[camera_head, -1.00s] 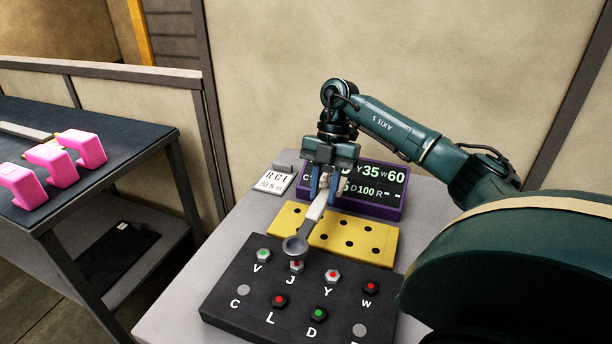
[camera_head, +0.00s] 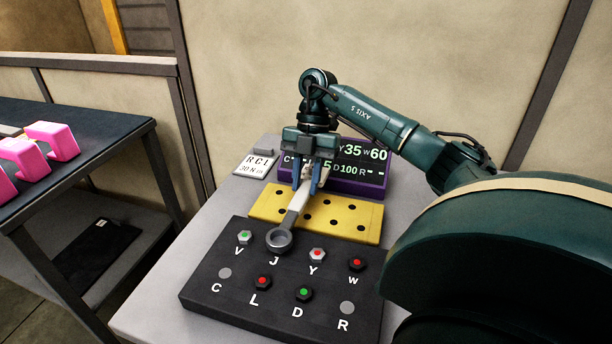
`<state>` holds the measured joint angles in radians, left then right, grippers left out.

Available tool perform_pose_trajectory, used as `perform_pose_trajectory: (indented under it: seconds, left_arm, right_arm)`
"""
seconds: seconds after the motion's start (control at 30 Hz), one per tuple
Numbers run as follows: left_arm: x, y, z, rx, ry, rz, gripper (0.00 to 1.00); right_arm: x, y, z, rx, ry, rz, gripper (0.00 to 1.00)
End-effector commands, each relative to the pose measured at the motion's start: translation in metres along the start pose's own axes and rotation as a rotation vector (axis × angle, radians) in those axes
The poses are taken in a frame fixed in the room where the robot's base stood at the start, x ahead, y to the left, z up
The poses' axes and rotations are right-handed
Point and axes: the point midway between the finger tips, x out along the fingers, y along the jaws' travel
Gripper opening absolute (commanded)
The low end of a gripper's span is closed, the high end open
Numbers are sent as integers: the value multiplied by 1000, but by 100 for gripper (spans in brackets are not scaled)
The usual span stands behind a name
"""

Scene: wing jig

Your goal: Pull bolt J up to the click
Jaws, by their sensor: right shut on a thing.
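My right gripper (camera_head: 307,184) points down above the yellow plate and is shut on the handle of a grey ring wrench (camera_head: 297,208). The wrench slants down toward the black bolt block (camera_head: 225,300). Its ring end (camera_head: 279,240) is at the spot behind the letter J. Bolt J is hidden or too small to make out at the ring; I cannot tell whether the ring is seated around it. My left gripper is not in view.
Near the ring stand bolt V (camera_head: 245,236) with a green top and bolt Y (camera_head: 317,255) with a red top. Behind are the yellow plate (camera_head: 345,232), a purple display (camera_head: 365,190) and an RCI 30 N·m card (camera_head: 253,166). Pink blocks (camera_head: 52,140) sit on the left table.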

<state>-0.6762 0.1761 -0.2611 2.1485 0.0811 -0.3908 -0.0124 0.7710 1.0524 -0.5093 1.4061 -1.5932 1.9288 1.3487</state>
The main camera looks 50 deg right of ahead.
Motion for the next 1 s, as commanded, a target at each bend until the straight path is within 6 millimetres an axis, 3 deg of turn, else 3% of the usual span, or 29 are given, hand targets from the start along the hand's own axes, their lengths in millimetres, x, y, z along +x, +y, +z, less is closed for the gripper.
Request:
perform_pose_trajectory:
  seconds: [0.47, 1.0]
  left_arm:
    - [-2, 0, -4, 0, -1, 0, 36]
    - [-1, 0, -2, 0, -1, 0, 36]
  right_arm:
    - [-1, 0, 1, 0, 0, 2, 0]
    - [12, 0, 6, 1, 0, 2, 0]
